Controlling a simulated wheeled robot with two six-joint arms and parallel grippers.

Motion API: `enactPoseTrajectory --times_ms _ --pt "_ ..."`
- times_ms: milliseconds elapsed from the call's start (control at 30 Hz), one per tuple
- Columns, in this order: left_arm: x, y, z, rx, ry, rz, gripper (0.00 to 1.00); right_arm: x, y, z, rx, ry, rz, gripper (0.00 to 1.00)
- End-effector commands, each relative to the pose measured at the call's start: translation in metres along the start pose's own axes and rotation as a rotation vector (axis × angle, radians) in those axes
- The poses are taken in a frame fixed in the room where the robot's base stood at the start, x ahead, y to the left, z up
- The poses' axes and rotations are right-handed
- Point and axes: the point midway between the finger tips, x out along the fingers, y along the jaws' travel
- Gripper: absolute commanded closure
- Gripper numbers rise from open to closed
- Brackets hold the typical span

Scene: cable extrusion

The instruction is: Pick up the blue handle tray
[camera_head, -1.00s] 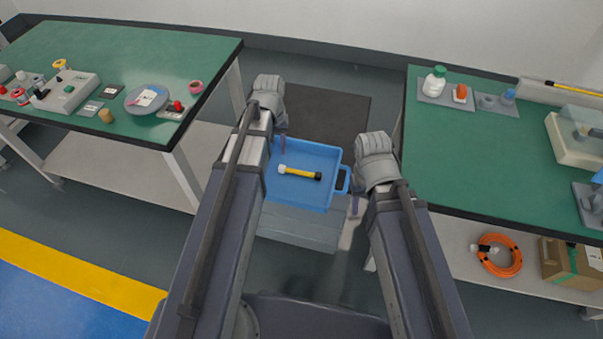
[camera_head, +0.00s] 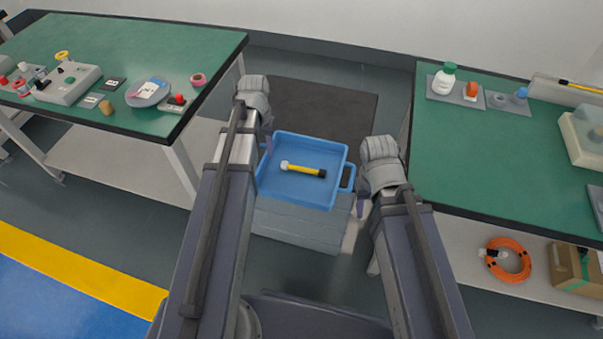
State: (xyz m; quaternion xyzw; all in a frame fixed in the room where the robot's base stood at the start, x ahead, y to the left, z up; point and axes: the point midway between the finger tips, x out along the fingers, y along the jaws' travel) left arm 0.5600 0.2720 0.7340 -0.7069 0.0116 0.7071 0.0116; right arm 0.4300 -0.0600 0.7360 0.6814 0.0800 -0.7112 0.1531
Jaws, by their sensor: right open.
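The blue handle tray (camera_head: 300,192) rests level on a grey block-like stand (camera_head: 295,225) between my two arms. Its right handle (camera_head: 348,178) sticks out toward my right gripper. Its left handle is mostly hidden by my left arm. A yellow and black tool with a white end (camera_head: 303,169) lies in the tray. My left gripper (camera_head: 267,146) is at the tray's left rim, its fingers mostly hidden by the wrist. My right gripper (camera_head: 361,207) is open, just right of the right handle and apart from it. Neither gripper visibly holds the tray.
A green workbench (camera_head: 120,55) with devices and spools stands at left. Another green bench (camera_head: 500,160) stands at right, with bottles on top and an orange cable coil (camera_head: 507,260) on its lower shelf. A dark mat (camera_head: 322,112) lies on clear floor behind the tray.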

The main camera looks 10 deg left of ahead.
Motion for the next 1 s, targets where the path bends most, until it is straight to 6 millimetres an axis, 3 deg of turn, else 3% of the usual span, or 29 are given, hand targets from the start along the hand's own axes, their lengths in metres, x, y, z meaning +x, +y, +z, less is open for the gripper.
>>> enactPoseTrajectory --times_ms 167,600,867,1000 --pt "0.005 0.000 -0.001 0.000 0.000 0.000 0.60 0.005 -0.001 0.000 0.000 0.000 0.000 0.50" --pt "0.052 -0.001 -0.008 0.000 0.000 0.000 0.60 0.051 -0.005 -0.003 0.000 0.000 0.000 0.50" --pt "0.051 -0.001 -0.008 0.000 0.000 0.000 0.60 0.050 -0.005 -0.003 0.000 0.000 0.000 0.50" --pt "0.051 -0.001 -0.008 0.000 0.000 0.000 0.73 0.050 -0.005 -0.003 0.000 0.000 0.000 0.50"
